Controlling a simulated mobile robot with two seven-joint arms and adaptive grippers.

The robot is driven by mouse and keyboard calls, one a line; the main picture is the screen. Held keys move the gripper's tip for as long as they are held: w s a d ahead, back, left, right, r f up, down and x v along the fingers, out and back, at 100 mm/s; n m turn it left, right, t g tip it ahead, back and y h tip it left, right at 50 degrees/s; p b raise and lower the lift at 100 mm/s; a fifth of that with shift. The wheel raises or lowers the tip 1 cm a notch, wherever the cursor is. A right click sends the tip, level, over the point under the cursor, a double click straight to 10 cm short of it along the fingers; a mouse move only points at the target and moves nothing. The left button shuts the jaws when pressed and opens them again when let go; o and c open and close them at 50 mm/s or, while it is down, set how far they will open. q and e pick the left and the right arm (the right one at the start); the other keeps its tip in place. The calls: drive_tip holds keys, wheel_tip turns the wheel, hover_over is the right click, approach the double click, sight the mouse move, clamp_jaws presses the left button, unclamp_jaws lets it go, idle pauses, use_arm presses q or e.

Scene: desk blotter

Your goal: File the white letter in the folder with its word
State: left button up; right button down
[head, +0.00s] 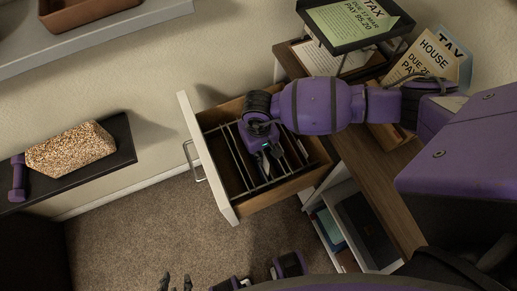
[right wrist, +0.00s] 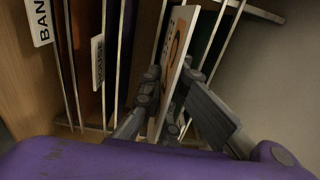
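The open drawer (head: 222,200) holds a row of hanging folders (head: 240,172). My right gripper (head: 268,158) reaches down among them. In the right wrist view its fingers (right wrist: 170,95) are shut on the white letter (right wrist: 166,88), a thin card seen nearly edge-on, with orange and dark marks; its word cannot be read. The letter stands between folder dividers, its lower part hidden by the fingers. Folder tabs read BAN... (right wrist: 39,20), cut off, and HOUSE (right wrist: 98,62). My left gripper (head: 176,283) is open and empty at the bottom edge, over the carpet.
A tray (head: 352,24) with a green TAX letter stands on the desk above a sheet of text (head: 325,62). Orange HOUSE (head: 420,60) and blue (head: 462,50) letters stand beside it. A lower open compartment (head: 345,222) is below. A shelf (head: 120,150) is left.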

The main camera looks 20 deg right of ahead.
drive_tip(key=c, duration=1.9)
unclamp_jaws()
drive_tip(key=shift+o, duration=0.2)
drive_tip(key=shift+r, duration=0.15)
wheel_tip(320, 180, up, 12)
drive_tip(key=shift+w, duration=0.1)
